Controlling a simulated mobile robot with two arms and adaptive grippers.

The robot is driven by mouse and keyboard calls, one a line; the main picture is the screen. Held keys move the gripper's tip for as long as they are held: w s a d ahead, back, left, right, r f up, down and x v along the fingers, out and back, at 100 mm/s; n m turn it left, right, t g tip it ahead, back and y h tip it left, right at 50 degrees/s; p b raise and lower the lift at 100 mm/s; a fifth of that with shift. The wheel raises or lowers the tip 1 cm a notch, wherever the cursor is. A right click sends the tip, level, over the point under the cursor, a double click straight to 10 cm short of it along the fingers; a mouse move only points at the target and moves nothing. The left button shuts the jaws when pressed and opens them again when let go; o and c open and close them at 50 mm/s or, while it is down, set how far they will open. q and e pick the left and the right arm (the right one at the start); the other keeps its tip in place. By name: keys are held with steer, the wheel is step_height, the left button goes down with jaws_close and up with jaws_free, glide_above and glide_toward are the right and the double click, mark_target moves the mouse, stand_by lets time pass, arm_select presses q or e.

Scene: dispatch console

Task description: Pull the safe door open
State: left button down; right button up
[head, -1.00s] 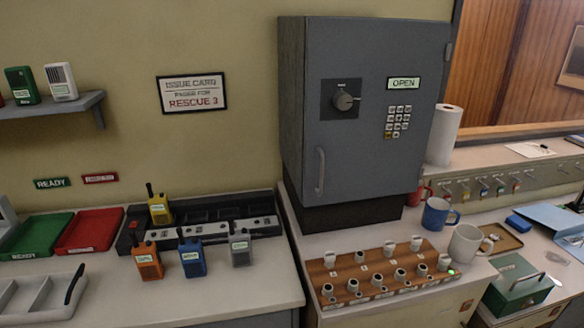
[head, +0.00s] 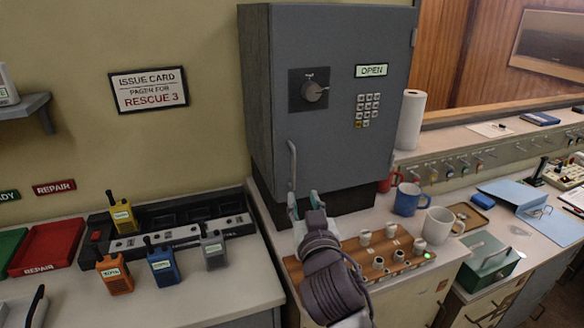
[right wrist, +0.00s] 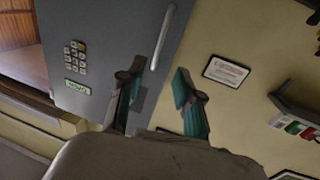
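The grey safe (head: 340,95) stands on a dark plinth with its door closed flush. The door carries a dial (head: 314,91), a keypad (head: 367,110) and a lit OPEN sign (head: 371,71). Its vertical bar handle (head: 292,165) is at the door's lower left; hinges show on the right edge. My right gripper (head: 305,200) is just below the handle in the head view, fingers apart and empty. In the right wrist view the open fingers (right wrist: 155,88) point toward the handle (right wrist: 163,38), which lies beyond them, apart from both. My left gripper is not in view.
A wooden rack (head: 400,262) with several white pegs lies below the safe, partly hidden by my right arm. A blue mug (head: 408,200) and a white mug (head: 438,225) stand right of it. Radios, including an orange one (head: 115,275), stand at left.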

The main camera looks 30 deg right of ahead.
mark_target(294, 169)
steer(key=p+x, duration=0.4)
steer(key=x, duration=0.8)
steer(key=shift+w+d+r, duration=0.15)
steer(key=shift+w, duration=0.2)
steer(key=shift+w+d, duration=0.25)
steer(key=shift+w, duration=0.25)
jaws_close()
